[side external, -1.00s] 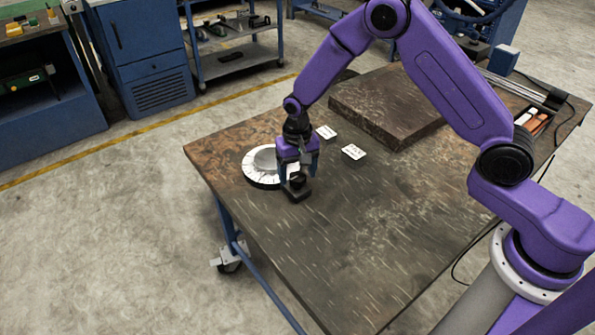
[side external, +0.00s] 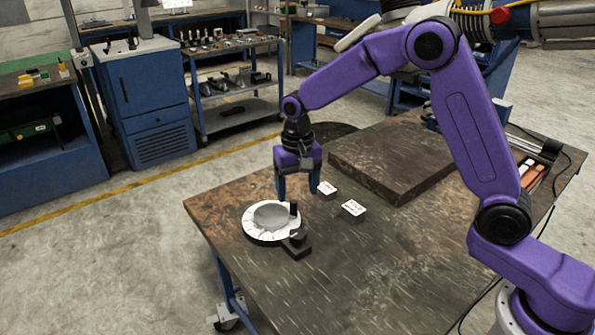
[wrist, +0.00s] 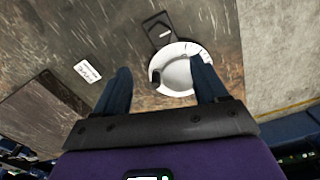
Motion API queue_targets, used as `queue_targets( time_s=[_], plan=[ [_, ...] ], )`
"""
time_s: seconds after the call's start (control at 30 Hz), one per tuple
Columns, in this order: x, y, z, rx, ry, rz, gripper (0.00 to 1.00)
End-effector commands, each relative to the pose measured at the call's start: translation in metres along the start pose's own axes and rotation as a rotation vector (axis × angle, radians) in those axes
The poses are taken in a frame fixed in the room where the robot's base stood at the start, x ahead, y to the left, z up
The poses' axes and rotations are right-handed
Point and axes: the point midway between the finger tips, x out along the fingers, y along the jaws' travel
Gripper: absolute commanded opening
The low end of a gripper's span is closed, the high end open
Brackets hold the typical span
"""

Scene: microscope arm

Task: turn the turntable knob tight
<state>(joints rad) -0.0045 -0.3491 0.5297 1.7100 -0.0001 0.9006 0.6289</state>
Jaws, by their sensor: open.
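The turntable (side external: 270,223) is a round pale disc with a grey centre and marks on its rim, lying near the table's left corner. It also shows in the wrist view (wrist: 180,70). A small black upright knob (side external: 293,208) stands at its edge, and in the wrist view the knob (wrist: 156,76) is at the disc's left side. A black block (side external: 297,246) with a raised part sits beside the disc. My gripper (side external: 298,192) is open and empty, pointing down, above and a little behind the knob and apart from it. Both fingers show in the wrist view (wrist: 162,72).
A thick dark slab (side external: 390,158) lies farther back on the table (side external: 385,255). A tray of small items (side external: 530,175) is at the far right. The front of the table is clear.

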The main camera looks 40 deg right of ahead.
Motion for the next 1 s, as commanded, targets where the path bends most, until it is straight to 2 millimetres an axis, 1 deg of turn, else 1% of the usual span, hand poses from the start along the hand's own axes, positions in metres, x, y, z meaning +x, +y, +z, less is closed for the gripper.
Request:
queue_targets(
  time_s=[0.03,0.1,0.2,0.3,0.43,0.77,0.87,0.97,1.0],
  plan=[
    [-0.011,-0.001,-0.001,0.0,0.004,-0.003,0.72],
    [-0.021,-0.001,0.0,-0.001,0.003,-0.002,0.72],
    [-0.033,-0.001,-0.001,-0.001,0.003,-0.002,0.72],
    [-0.04,0.0,0.0,-0.001,0.001,-0.001,0.72],
    [-0.043,0.0,0.0,0.0,0.001,0.0,0.72],
    [-0.044,0.0,0.002,-0.009,0.001,0.0,0.72],
    [-0.047,0.0,0.011,-0.048,0.002,-0.001,0.72],
    [-0.052,0.001,0.029,-0.127,0.003,-0.002,0.72],
    [-0.054,0.003,0.038,-0.168,0.003,-0.003,0.72]
  ],
)
